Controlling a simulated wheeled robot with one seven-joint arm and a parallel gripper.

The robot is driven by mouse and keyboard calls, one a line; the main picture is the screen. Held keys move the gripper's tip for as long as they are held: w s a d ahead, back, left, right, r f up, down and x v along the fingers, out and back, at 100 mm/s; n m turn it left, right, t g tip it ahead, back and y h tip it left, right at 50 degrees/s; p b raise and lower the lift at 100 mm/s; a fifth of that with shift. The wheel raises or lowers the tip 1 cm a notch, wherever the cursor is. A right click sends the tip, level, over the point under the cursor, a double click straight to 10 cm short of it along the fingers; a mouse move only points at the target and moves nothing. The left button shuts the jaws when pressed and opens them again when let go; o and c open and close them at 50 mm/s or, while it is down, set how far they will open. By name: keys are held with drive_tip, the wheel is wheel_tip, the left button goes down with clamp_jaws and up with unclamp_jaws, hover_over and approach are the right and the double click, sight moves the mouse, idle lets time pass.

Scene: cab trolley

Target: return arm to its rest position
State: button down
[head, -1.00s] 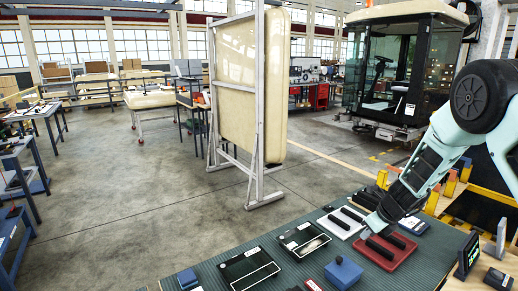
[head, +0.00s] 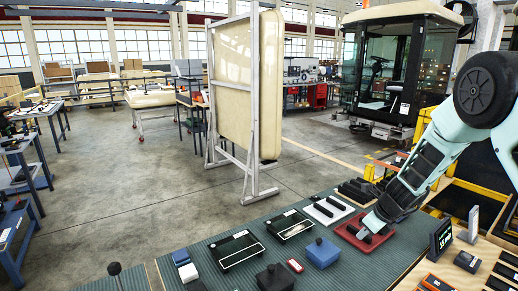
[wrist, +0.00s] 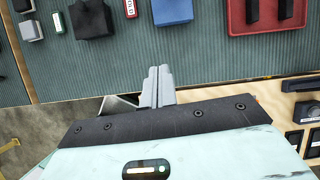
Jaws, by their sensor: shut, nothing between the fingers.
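My gripper (wrist: 157,82) is shut and empty in the wrist view, its grey fingers side by side near the edge of the green ribbed bench top (wrist: 200,60). In the head view my arm reaches in from the right and slants down over the red tray (head: 343,234). The fingertips cannot be made out there. In the wrist view the red tray (wrist: 240,28), with black bars in it, is up and to the right of the fingers. The fingers appear apart from everything on the bench.
A blue block (head: 322,254), a black block (head: 274,278) and black trays (head: 237,261) stand on the bench. A wooden surface with dark parts (head: 425,270) and a small display (head: 441,238) lie at right. A framed cream panel (head: 236,85) stands behind. Open floor (head: 120,200) is at left.

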drive_tip(key=s+a+r+n+g+y+b, duration=0.1)
drive_tip(key=s+a+r+n+g+b, duration=0.2)
drive_tip(key=s+a+n, duration=0.65)
drive_tip(key=s+a+r+n+b, duration=0.3)
drive_tip(key=s+a+r+n, duration=0.1)
drive_tip(key=s+a+n, duration=0.55)
drive_tip(key=s+d+n+g+h+b, duration=0.1)
drive_tip(key=s+n+h+b, duration=0.2)
drive_tip(key=s+n, duration=1.4)
drive_tip(key=s, duration=0.4)
drive_tip(key=shift+s+d+f, duration=0.2)
drive_tip(key=shift+s, duration=0.15)
